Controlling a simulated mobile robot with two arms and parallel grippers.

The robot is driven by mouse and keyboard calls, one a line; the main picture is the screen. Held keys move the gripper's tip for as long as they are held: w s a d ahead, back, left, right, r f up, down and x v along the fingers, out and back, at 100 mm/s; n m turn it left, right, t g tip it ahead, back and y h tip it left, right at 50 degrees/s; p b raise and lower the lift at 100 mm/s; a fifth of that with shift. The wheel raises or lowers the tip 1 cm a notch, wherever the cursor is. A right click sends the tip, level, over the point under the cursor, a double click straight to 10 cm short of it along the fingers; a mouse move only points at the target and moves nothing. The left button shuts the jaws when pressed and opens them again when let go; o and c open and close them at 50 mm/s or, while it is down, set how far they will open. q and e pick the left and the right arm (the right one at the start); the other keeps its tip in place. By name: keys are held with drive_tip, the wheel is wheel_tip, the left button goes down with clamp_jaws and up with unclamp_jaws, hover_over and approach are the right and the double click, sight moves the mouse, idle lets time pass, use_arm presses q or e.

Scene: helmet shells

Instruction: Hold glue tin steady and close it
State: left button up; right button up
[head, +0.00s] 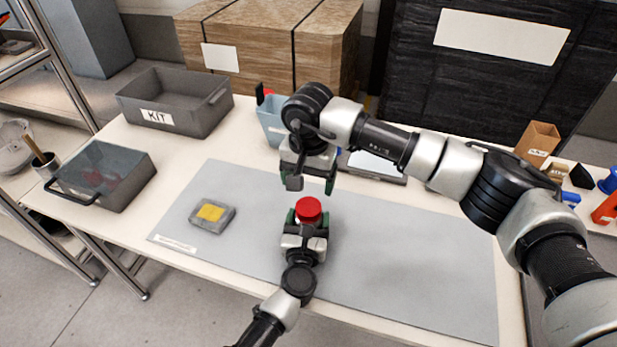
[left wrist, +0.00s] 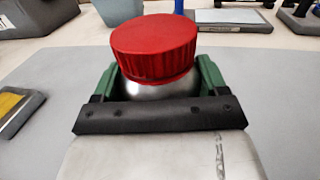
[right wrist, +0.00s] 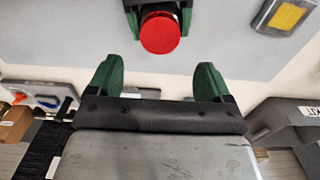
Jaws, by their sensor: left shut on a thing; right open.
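The glue tin is a silvery can (left wrist: 160,88) with a ribbed red lid (left wrist: 155,42), upright on the grey mat (head: 400,250). The red lid (head: 308,208) sits on top of the tin in the head view. My left gripper (head: 306,222) is shut around the tin's body, below the lid; its green fingers flank the can in the left wrist view. My right gripper (head: 310,182) is open and empty above and a little behind the tin. In the right wrist view the lid (right wrist: 160,34) shows beyond the open green fingers, apart from them. Whether the lid is fully tightened I cannot tell.
A grey block with a yellow pad (head: 211,212) lies left on the mat. A grey KIT bin (head: 175,100), a lidded grey box (head: 103,175) and a light blue bin (head: 271,120) stand around the mat. The mat's right part is clear.

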sight(309, 206)
drive_tip(key=shift+f, duration=4)
